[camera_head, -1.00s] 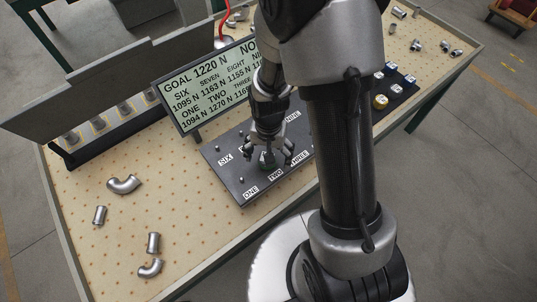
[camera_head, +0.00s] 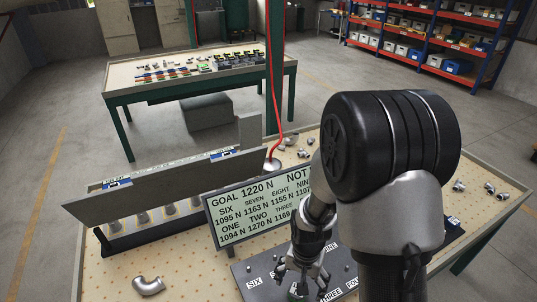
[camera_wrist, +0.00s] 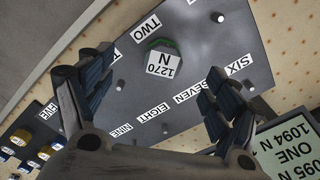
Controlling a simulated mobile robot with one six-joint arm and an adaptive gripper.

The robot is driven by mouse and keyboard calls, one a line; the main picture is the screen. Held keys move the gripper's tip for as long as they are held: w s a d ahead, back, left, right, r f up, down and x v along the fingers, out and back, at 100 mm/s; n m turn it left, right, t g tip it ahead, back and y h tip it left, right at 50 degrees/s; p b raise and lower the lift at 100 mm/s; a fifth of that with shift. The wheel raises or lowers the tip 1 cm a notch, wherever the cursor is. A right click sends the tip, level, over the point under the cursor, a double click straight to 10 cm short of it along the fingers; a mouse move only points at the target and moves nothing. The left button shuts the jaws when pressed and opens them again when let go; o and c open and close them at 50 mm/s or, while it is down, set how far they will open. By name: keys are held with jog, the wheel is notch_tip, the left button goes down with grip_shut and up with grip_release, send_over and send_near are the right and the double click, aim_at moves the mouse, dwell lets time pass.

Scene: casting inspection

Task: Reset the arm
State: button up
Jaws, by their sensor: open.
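My gripper (camera_head: 302,274) is open, its fingers spread and pointing down over the dark labelled board (camera_head: 262,285). In the wrist view the open fingers (camera_wrist: 155,88) have nothing between their pads. A grey hexagonal piece marked 1270 N (camera_wrist: 165,62), with a green part around it, stands on the board beside the TWO label. It shows apart from both fingers. In the head view the green part (camera_head: 298,290) shows at the bottom edge, just below my gripper. My arm hides part of the board there.
A display (camera_head: 255,212) headed GOAL 1220 N stands close behind my gripper. A grey panel (camera_head: 165,185) and a row of metal castings stand at left. A pipe elbow (camera_head: 148,285) lies on the perforated table. Another bench (camera_head: 200,75) and red-blue shelves (camera_head: 440,35) stand farther back.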

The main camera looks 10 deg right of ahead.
notch_tip(320, 180, up, 8)
jog(key=n+t, duration=0.1)
jog(key=s+r+n+t+b, duration=0.3)
jog(key=s+r+n, duration=0.2)
jog(key=s+r, duration=0.9)
notch_tip(320, 180, up, 3)
jog(key=shift+f+t, duration=0.15)
jog(key=shift+t, duration=0.15)
jog(key=shift+a, duration=0.1)
jog(key=shift+c, duration=0.2)
